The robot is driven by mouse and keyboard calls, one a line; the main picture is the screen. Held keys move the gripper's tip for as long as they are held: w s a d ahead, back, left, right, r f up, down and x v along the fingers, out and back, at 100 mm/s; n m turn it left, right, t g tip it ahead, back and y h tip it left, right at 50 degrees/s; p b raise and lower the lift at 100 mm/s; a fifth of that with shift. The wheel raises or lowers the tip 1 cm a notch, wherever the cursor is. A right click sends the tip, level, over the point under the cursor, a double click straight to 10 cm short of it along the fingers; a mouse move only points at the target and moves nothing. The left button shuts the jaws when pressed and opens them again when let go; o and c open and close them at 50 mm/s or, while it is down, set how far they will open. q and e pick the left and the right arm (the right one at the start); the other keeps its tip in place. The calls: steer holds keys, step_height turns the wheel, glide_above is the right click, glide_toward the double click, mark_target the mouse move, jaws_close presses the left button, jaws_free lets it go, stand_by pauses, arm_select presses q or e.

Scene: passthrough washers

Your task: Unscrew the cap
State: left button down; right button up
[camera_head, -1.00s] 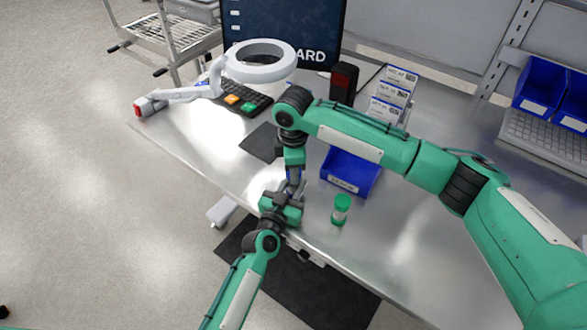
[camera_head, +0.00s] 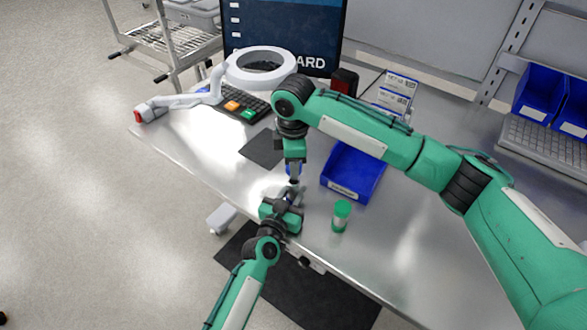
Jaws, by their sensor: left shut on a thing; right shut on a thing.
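My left gripper (camera_head: 287,199) comes in from the bottom, near the table's front edge. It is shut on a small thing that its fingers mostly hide. My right gripper (camera_head: 293,178) points down just above it, shut on a small blue piece (camera_head: 289,170) that looks like the cap. The two grippers' tips are very close, with a small gap at most; I cannot tell whether the held parts touch. A small container with a green lid (camera_head: 342,208) stands upright on the table to the right of the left gripper.
A blue bin (camera_head: 352,172) sits right of the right gripper. A dark mat (camera_head: 262,147), keyboard (camera_head: 243,103) and ring lamp (camera_head: 261,66) lie farther back left. Labelled boxes (camera_head: 393,92) stand behind. The metal table (camera_head: 420,235) is clear at right.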

arm_select(q)
steer(key=c, duration=1)
jaws_free()
